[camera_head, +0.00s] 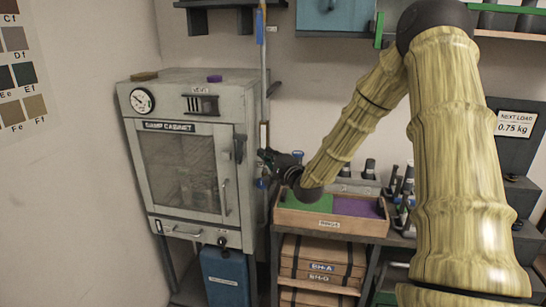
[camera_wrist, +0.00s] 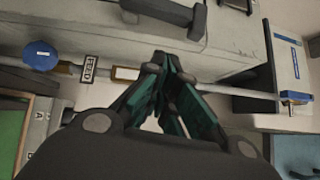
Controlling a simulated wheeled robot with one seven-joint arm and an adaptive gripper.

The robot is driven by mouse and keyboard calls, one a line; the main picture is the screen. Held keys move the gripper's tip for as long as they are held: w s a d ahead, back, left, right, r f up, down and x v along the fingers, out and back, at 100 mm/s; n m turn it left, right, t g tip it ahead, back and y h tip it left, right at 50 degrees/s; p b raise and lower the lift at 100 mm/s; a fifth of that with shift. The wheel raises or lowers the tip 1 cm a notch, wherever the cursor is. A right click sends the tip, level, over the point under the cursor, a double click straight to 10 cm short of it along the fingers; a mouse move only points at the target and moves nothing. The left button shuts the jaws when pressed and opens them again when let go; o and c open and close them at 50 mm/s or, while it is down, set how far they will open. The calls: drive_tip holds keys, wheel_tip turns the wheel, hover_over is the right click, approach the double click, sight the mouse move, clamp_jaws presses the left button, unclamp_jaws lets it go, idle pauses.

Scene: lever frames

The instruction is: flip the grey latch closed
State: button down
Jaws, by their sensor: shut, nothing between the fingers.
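The damp cabinet (camera_head: 188,128) stands at the left with its glazed door closed against the frame. A dark grey lever piece (camera_head: 239,148), which looks like the latch, sits at the right edge of its front. A dark grey bar, likely the same latch, shows at the top of the wrist view (camera_wrist: 160,11). My gripper (camera_head: 264,154) is shut and empty, just right of the latch, with a small gap visible between them. In the wrist view its fingertips (camera_wrist: 170,62) meet below the bar and in front of a thin pipe. Whether the latch is fully turned cannot be told.
A vertical pipe (camera_head: 263,75) runs beside the cabinet; a blue knob (camera_wrist: 41,54) sits on it. A wooden tray (camera_head: 327,226) with green and purple sections is below my arm. Wooden boxes (camera_head: 322,263) sit underneath. A blue container (camera_head: 225,277) is under the cabinet.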

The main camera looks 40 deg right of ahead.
sight(240, 149)
drive_tip(key=shift+w+a+r+p, duration=0.1)
drive_tip(key=shift+w+a+p, duration=0.25)
drive_tip(key=shift+w, duration=0.45)
drive_tip(key=shift+w+a+r+p, duration=0.15)
drive_tip(key=shift+w+a+p, duration=0.25)
drive_tip(key=shift+w, duration=0.35)
drive_tip(key=shift+w+a+r+p, duration=0.1)
drive_tip(key=shift+w+a+p, duration=0.1)
drive_tip(key=shift+w+a, duration=0.45)
drive_tip(key=shift+w+d, duration=0.15)
drive_tip(key=shift+d, duration=0.05)
